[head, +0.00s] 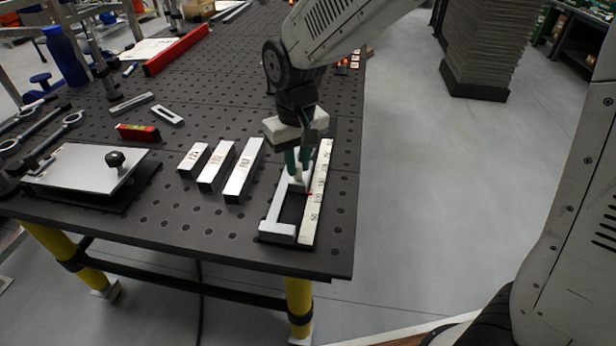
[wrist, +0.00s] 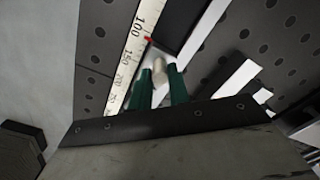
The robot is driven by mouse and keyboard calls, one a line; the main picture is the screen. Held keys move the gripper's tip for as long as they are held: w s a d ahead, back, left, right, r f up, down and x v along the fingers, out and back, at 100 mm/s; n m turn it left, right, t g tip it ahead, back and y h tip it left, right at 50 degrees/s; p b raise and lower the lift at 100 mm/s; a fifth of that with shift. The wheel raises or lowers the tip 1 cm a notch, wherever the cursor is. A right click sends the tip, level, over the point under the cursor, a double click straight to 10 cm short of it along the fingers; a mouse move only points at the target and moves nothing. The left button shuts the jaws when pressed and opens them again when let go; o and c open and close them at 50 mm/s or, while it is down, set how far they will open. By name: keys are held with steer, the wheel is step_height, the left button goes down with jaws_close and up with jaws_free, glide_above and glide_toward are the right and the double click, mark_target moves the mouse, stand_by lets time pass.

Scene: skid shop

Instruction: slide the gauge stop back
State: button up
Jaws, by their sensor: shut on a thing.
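The gauge (head: 275,232) lies near the table's right front corner, with a white scale (head: 309,215) along its right side. Its stop (head: 297,187) is a light block beside the scale, with a small red pointer near the 100 and 150 marks in the wrist view. My gripper (head: 298,172) comes down from above, its green fingers shut on the stop's pale knob. In the wrist view my gripper (wrist: 161,85) has one green finger on each side of the pale knob (wrist: 159,68). The fingers hide part of the stop.
Several labelled metal bars (head: 229,168) lie left of the gauge. A plate with a black knob (head: 115,159) lies at the left front. A red level (head: 138,132) and a slotted metal piece (head: 167,115) lie farther back. The perforated table has bare room behind the bars.

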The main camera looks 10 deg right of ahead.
steer(key=shift+w+d, duration=0.1)
steer(key=shift+w, duration=0.2)
steer(key=shift+w+d, duration=0.3)
steer(key=shift+w, duration=0.45)
steer(key=shift+w+d, duration=0.25)
steer(key=shift+w, duration=0.6)
steer(key=shift+w+d, duration=0.3)
steer(key=shift+w, duration=0.4)
steer(key=shift+w+d, duration=0.25)
steer(key=shift+w, duration=0.45)
steer(key=shift+w+d, duration=0.25)
steer(key=shift+w, duration=0.4)
steer(key=shift+w+d, duration=0.25)
steer(key=shift+w, duration=0.4)
steer(key=o, duration=1.1)
steer(key=shift+s, duration=0.1)
steer(key=shift+c, duration=0.2)
steer(key=shift+r, duration=0.15)
